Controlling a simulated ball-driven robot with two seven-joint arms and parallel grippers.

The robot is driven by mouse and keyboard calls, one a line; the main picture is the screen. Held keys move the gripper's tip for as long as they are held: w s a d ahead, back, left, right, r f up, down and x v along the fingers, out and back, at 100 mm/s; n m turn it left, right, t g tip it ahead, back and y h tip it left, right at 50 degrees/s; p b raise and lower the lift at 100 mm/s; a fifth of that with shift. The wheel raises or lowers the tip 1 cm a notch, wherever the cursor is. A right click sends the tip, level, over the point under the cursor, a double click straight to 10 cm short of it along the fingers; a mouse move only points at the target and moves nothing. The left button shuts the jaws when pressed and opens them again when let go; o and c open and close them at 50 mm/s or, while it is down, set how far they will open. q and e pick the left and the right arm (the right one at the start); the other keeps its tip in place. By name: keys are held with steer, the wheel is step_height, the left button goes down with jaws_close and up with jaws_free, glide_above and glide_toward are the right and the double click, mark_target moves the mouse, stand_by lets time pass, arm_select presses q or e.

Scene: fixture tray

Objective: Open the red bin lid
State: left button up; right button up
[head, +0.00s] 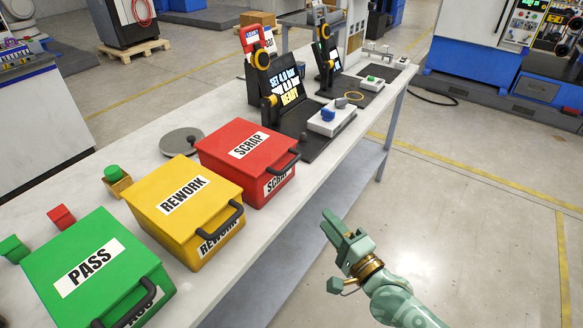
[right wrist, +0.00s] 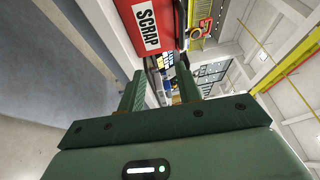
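The red bin (head: 247,160) labelled SCRAP stands on the bench, right of the yellow bin, with its lid (head: 232,133) shut. A dark handle (head: 284,167) sits at the lid's front right edge. In the right wrist view the red bin (right wrist: 148,24) shows sideways at the top, beyond the fingers, with a dark handle bar (right wrist: 181,22) beside it. My right gripper (head: 328,222) is off the bench's front edge, to the right of and nearer than the red bin, touching nothing. Its fingers (right wrist: 159,80) are apart and empty. My left gripper is not in view.
The yellow REWORK bin (head: 180,192) and green PASS bin (head: 93,268) stand left of the red bin, lids shut. A grey round plate (head: 181,142) lies behind. Dark fixture stands (head: 289,107) are to the right. The floor in front of the bench is clear.

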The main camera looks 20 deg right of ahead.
mark_target(290, 162)
steer(key=shift+m+t, duration=0.4)
steer(key=shift+m, duration=0.1)
steer(key=r+b+x, duration=0.1)
steer(key=x, duration=0.4)
steer(key=r+x, duration=0.1)
steer(key=x, duration=0.5)
steer(key=r+b+x, duration=0.1)
steer(key=x, duration=0.5)
steer(key=shift+s+a+r+b, duration=0.25)
steer(key=shift+s+b, duration=0.05)
steer(key=shift+s, duration=0.05)
jaws_close()
